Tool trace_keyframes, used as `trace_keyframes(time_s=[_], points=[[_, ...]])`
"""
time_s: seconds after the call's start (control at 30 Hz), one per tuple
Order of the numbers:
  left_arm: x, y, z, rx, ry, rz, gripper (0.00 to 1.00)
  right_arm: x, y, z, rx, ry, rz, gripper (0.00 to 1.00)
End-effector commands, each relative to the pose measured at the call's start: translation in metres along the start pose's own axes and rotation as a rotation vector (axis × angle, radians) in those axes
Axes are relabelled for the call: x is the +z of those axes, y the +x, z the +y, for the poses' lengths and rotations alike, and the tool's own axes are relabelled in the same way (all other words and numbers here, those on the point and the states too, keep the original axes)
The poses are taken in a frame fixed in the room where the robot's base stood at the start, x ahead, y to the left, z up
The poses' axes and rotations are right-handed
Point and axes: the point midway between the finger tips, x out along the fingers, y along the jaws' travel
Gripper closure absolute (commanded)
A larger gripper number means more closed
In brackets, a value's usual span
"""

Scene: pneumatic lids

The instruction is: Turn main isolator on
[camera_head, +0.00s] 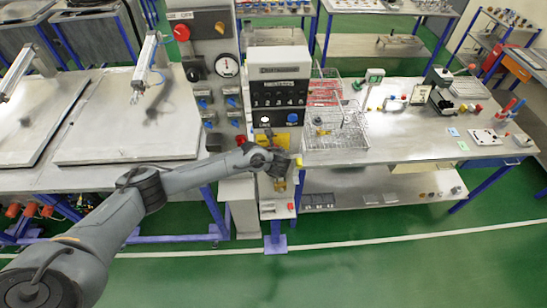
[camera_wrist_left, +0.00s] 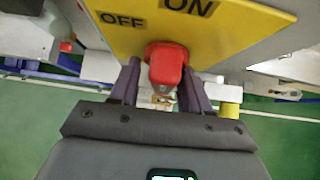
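The main isolator is a yellow plate (camera_wrist_left: 145,30) marked OFF at its left and ON at its upper right, with a red handle (camera_wrist_left: 168,62). In the head view, the yellow plate (camera_head: 272,156) sits low on the control column, partly hidden by my left gripper (camera_head: 281,168). In the left wrist view, the fingers of my left gripper (camera_wrist_left: 163,78) are spread, one on each side of the red handle. Gaps show between handle and fingers. I cannot tell which mark the handle points to. My right gripper is not in view.
A wire basket (camera_head: 335,130) is on the bench at right. Flat metal lids (camera_head: 130,125) lie at left. A small yellow cylinder (camera_wrist_left: 230,110) shows beside the right finger. Green floor in front is clear.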

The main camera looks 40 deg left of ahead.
Motion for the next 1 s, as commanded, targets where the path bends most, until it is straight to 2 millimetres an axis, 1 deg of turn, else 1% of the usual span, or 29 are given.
trace_keyframes(time_s=[0.3,0.47,0.57,0.8,1.0], points=[[-0.003,-0.001,-0.001,-0.002,0.004,0.004,0.53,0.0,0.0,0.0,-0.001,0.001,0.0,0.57],[-0.004,-0.01,-0.001,-0.003,0.006,0.006,0.53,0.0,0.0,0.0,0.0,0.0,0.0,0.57],[-0.004,-0.023,-0.001,-0.005,0.004,0.006,0.53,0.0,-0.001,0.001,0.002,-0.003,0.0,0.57],[-0.004,-0.065,-0.002,-0.005,0.003,0.007,0.53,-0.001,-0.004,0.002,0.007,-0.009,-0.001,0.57],[-0.004,-0.09,-0.002,-0.004,0.002,0.006,0.53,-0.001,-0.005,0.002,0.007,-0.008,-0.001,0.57]])
